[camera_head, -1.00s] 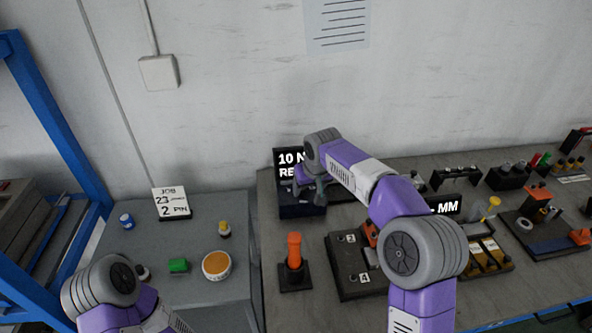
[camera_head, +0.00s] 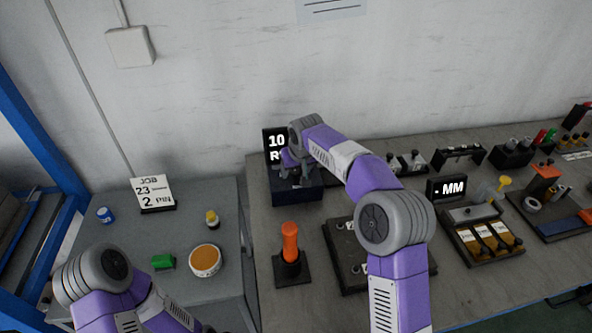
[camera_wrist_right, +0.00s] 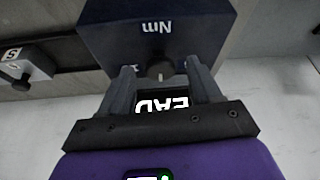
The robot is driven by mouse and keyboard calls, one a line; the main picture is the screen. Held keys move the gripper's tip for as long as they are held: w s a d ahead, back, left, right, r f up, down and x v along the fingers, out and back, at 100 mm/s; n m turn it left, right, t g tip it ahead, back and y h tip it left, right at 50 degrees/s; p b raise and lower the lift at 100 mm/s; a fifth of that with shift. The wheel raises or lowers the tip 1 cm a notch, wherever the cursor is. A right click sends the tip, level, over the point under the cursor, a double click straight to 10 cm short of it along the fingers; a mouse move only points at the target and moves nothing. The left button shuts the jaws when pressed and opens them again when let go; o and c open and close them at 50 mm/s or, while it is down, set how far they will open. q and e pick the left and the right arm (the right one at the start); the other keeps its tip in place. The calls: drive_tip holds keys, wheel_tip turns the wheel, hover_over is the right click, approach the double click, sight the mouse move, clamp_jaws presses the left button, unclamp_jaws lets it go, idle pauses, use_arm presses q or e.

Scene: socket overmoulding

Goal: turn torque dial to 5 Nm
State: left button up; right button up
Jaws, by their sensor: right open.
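The torque unit is a dark blue box (camera_head: 292,195) at the back of the bench, with a black display (camera_head: 275,141) showing "10" and a cut-off "R". In the right wrist view its face (camera_wrist_right: 110,30) carries an upside-down "Nm", and the display (camera_wrist_right: 164,104) shows part of a word, "EAD". The dark round dial (camera_wrist_right: 160,69) has a small pale mark. My right gripper (camera_wrist_right: 160,66) is open, with one finger on each side of the dial; contact cannot be told. In the head view it (camera_head: 297,170) hides the dial. My left arm is at lower left, its gripper out of sight.
An orange-handled tool (camera_head: 290,243) stands in front of the box, beside a dark numbered fixture (camera_head: 340,262). An "MM" display (camera_head: 447,188) stands to the right.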

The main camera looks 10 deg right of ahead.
drive_tip(key=c, duration=1)
drive_tip(key=shift+r+n+p, duration=0.1)
drive_tip(key=shift+n+p, duration=0.3)
drive_tip(key=shift+p, duration=0.3)
drive_tip(key=shift+c, duration=0.2)
drive_tip(key=n+y+p, duration=0.1)
drive_tip(key=n+p, duration=0.1)
drive_tip(key=p, duration=0.1)
drive_tip(key=n+g+y+p, duration=0.1)
drive_tip(key=n+p, duration=0.2)
drive_tip(key=p, duration=0.1)
drive_tip(key=n+y+p, duration=0.1)
drive_tip(key=n+p, duration=0.2)
drive_tip(key=shift+w+d+g+p, duration=0.2)
drive_tip(key=shift+d+g+p, duration=0.1)
drive_tip(key=shift+g+p, duration=0.1)
drive_tip(key=shift+n+g+y+p, duration=0.3)
drive_tip(key=shift+n+g+p, duration=0.2)
drive_tip(key=shift+n+p, duration=0.85)
drive_tip(key=shift+n, duration=0.35)
drive_tip(key=o, duration=1)
drive_tip(key=shift+o, duration=0.2)
drive_tip(key=shift+w, duration=0.1)
